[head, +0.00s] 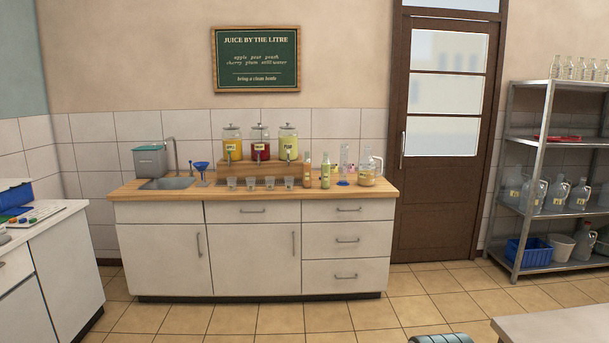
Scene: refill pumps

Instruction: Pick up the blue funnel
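The blue funnel (202,167) is small in the head view. It is on the wooden counter (130,191), just right of the sink (172,183) and left of the juice dispensers. Its wide mouth faces up, and a pale, thin shape shows under it; I cannot tell whether that is a stand or its spout. My gripper is not in view. Nothing stands in front of the funnel.
Several cups (250,184) stand right of the funnel, before the wooden dispenser riser (222,171). A grey bin (150,161) and tap (172,150) are to its left. Tiled floor (255,319) before the counter is clear. A pale table (560,330) is at lower right.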

